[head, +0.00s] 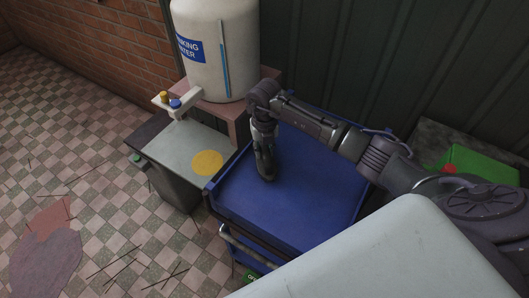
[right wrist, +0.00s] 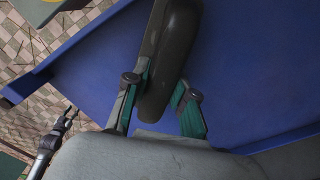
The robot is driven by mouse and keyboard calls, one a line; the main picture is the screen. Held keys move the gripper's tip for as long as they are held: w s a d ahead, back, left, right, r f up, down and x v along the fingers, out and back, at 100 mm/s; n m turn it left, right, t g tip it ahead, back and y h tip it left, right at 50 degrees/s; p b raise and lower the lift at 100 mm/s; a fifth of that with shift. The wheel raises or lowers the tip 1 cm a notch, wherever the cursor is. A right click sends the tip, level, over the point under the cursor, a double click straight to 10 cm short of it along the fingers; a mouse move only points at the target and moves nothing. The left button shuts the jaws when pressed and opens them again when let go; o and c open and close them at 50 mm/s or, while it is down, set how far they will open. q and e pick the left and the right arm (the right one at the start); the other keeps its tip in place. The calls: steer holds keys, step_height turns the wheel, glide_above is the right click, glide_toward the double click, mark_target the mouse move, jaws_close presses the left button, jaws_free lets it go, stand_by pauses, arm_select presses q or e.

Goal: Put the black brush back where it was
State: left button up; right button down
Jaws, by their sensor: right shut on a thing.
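My right gripper (head: 266,172) points down over the left part of the blue cart top (head: 310,195). In the right wrist view its two green-lined fingers (right wrist: 160,104) are shut on the black brush (right wrist: 168,55), a long dark rounded body that extends beyond the fingertips over the blue surface. In the head view the brush blends with the dark gripper, and I cannot tell whether it touches the cart top.
A white drinking water tank (head: 215,60) stands behind the cart. A grey table with a yellow disc (head: 207,163) is at the cart's left. A green box (head: 480,163) is at the right. The rest of the cart top is clear. Thin sticks lie on the tiled floor.

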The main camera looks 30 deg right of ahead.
steer(key=c, duration=1)
jaws_free()
steer(key=shift+o, duration=0.2)
steer(key=shift+r, duration=0.1)
step_height(320, 180, up, 12)
steer(key=b, duration=0.2)
steer(key=shift+r, duration=0.1)
